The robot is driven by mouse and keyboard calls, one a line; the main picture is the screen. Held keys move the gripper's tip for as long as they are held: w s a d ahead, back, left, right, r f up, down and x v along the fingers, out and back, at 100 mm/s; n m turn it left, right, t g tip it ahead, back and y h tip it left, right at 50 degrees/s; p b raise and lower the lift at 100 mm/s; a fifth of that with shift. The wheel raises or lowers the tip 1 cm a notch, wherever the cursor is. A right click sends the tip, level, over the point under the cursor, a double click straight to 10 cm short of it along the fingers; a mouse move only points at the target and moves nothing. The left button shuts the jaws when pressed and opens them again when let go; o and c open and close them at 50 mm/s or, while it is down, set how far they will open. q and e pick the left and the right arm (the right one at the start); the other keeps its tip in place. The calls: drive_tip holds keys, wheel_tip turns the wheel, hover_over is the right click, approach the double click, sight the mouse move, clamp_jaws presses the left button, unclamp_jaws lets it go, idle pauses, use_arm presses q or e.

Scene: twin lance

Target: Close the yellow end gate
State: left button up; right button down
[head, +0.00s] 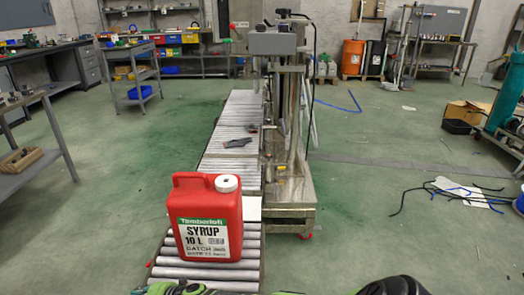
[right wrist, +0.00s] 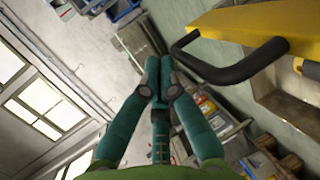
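In the right wrist view a yellow panel (right wrist: 245,22), which looks like the yellow end gate, fills the upper right. A bent black handle bar (right wrist: 228,74) is fixed to it. My right gripper (right wrist: 160,70) shows its teal fingers left of and below the handle, apart from it in the picture. Nothing shows between the fingers; their tips look near each other, but the opening is unclear. The gate is not seen in the head view. There, only green and black parts of my arms show at the bottom edge, and no left gripper fingers are seen.
A red syrup jug (head: 206,215) stands on the near end of the roller conveyor (head: 232,130). A grey metal machine (head: 285,120) stands at the conveyor's right. A dark object (head: 240,142) lies on the rollers. Black and blue cables (head: 450,197) lie on the floor at right.

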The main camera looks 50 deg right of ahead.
drive_tip(key=shift+s+f, duration=0.2)
drive_tip(key=shift+f, duration=0.25)
idle(0.3)
drive_tip(key=shift+r, duration=0.15)
